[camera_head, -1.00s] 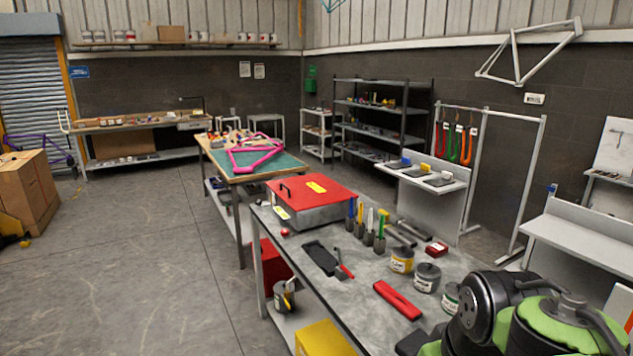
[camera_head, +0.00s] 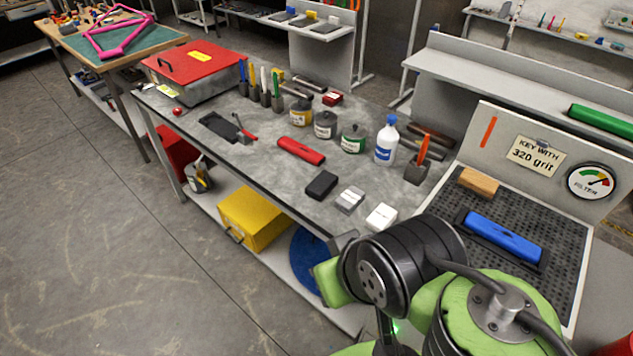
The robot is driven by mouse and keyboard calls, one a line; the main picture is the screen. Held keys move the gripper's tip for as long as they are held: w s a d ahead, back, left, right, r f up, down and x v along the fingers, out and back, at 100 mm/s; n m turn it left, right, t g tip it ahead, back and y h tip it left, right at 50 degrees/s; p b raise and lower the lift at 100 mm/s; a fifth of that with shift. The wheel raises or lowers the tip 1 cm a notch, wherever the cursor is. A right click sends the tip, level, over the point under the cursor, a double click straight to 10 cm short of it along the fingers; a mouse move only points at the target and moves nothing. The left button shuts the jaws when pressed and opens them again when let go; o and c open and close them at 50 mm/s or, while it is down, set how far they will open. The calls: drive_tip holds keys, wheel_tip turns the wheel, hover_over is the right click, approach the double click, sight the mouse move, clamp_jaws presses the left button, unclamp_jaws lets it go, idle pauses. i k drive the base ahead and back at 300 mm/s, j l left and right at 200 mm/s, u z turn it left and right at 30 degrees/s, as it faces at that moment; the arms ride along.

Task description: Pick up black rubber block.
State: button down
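A black block (camera_head: 321,184), which looks like the rubber block, lies flat on the grey workbench (camera_head: 250,150) close to its front edge. A grey and white block (camera_head: 350,199) lies just to its right, and a white block (camera_head: 381,216) lies further right. The black block is fully visible with nothing on top of it. My green and black arm links fill the lower right, nearer to me than the block and apart from it in the picture. I cannot make out my gripper's fingers.
A red sanding tool (camera_head: 301,151) lies behind the block. Cans, a blue-capped spray bottle (camera_head: 386,142) and a brush stand further back. A perforated station with a blue sander (camera_head: 503,238) is at right. Floor at left (camera_head: 90,240) is clear.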

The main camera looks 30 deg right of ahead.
sight(322, 186)
drive_tip(key=z, duration=1.85)
drive_tip(key=j+u, duration=0.1)
drive_tip(key=u, duration=0.3)
drive_tip(key=j+u, duration=0.1)
drive_tip(key=u, duration=0.25)
drive_tip(key=j+u, duration=0.1)
drive_tip(key=u, duration=0.3)
drive_tip(key=i+j+u, duration=0.35)
drive_tip(key=i, duration=0.15)
drive_tip(key=i+j+u, duration=0.2)
drive_tip(key=i+u, duration=0.15)
drive_tip(key=i, duration=0.15)
